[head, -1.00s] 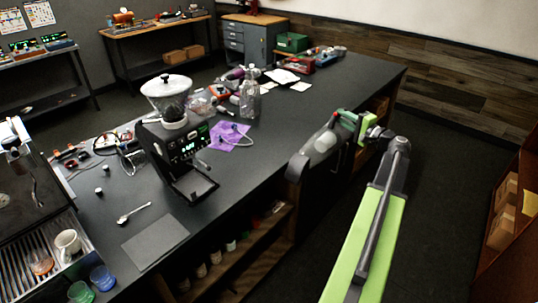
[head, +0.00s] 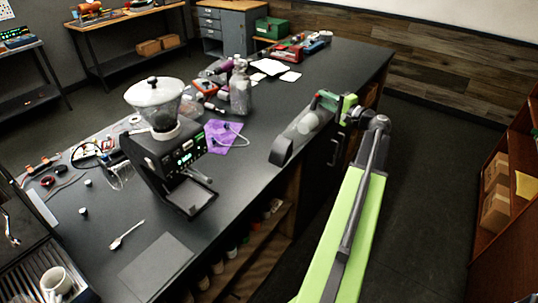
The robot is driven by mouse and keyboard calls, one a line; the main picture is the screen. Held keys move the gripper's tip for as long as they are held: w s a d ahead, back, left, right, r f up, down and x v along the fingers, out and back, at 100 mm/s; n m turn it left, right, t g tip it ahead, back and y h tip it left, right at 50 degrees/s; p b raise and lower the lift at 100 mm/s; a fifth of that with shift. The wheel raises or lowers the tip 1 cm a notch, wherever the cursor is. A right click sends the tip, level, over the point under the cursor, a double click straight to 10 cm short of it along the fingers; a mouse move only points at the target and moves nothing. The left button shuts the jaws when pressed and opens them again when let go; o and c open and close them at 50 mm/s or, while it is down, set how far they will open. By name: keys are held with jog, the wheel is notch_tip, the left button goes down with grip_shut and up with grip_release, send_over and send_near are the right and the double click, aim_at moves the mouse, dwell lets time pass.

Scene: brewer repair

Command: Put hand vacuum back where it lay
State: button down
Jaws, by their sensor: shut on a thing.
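The hand vacuum (head: 294,136) has a long dark body with a pale translucent section. It shows in the head view near the right-hand edge of the dark counter (head: 252,184), with its nozzle end pointing down and left. My gripper (head: 339,104), green and black, is shut on its handle end, where a red part and a green part show. The vacuum overlaps the counter top in the picture; I cannot tell whether it touches the surface. My fingertips are small and partly hidden by the handle.
A coffee grinder (head: 165,145) stands left of the vacuum, near a purple cloth (head: 222,137) and a clear bottle (head: 240,92). A grey mat (head: 156,266) lies in front. White papers (head: 269,67) and a red toolbox (head: 290,50) are farther back.

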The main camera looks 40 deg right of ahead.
aim_at(313, 130)
jog(key=w+a+f+b, duration=0.6)
jog(key=w+f+b, duration=0.4)
jog(key=f+b, duration=0.1)
jog(key=shift+w+a, duration=0.15)
jog(key=shift+a, duration=0.1)
jog(key=c, duration=1.7)
grip_release()
jog(key=shift+f, duration=0.1)
jog(key=o, duration=0.5)
jog(key=shift+c, duration=0.2)
jog(key=s, duration=1.2)
jog(key=shift+a+r, duration=0.1)
jog(key=shift+r, duration=0.1)
jog(key=shift+r, duration=0.1)
